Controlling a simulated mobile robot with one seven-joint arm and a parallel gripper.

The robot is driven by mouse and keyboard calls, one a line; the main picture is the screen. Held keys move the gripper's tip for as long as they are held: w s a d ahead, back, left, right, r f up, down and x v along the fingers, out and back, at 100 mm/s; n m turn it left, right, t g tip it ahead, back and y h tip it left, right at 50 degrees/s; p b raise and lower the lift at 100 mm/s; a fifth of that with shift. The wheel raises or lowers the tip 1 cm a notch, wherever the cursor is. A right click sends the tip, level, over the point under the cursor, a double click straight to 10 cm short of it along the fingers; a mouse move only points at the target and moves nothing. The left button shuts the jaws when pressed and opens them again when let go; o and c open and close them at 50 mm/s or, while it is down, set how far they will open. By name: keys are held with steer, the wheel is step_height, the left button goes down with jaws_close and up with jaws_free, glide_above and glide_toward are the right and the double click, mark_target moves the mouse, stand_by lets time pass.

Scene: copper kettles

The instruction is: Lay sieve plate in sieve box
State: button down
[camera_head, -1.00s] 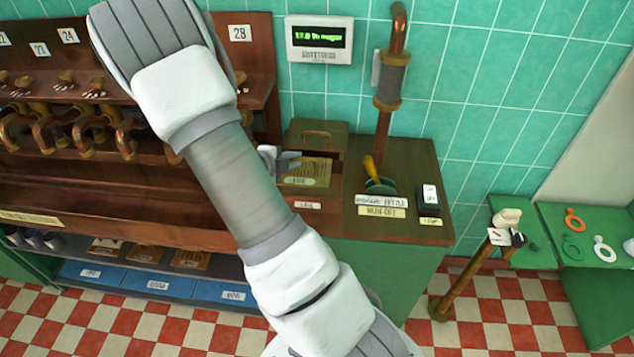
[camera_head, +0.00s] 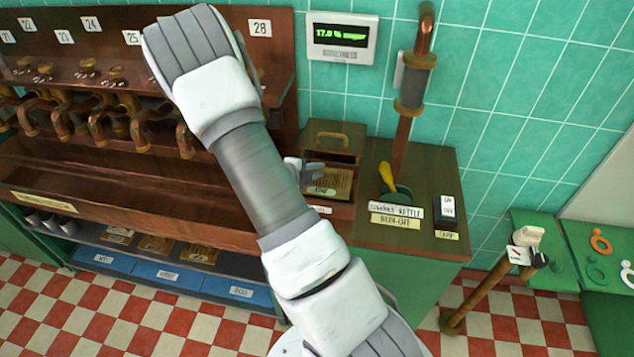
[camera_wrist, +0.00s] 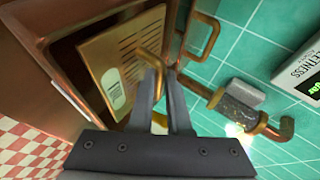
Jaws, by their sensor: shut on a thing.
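The sieve plate (camera_wrist: 118,62) is a tan square with slots and a pale oval label. It also shows in the head view (camera_head: 341,184). My gripper (camera_wrist: 164,78) is shut on its bent brass handle (camera_wrist: 151,62); in the head view the gripper (camera_head: 312,168) is partly behind my arm. The plate lies over the dark opening of the wooden sieve box (camera_wrist: 48,42), a little askew to its rim. I cannot tell whether it rests inside or hangs just above. The box's raised back part (camera_head: 340,145) carries another brass handle (camera_wrist: 201,36).
A yellow-handled lever (camera_head: 388,178) and label plates stand right of the box on the wooden counter. A copper pipe (camera_head: 410,110) rises behind it, beside a wall display (camera_head: 342,38). A rack of brass taps (camera_head: 110,110) is at the left.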

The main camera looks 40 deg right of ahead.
mark_target(317, 181)
steer(key=shift+f, duration=1.9)
steer(key=shift+f, duration=0.1)
steer(key=c, duration=1.2)
jaws_free()
steer(key=shift+o, duration=0.2)
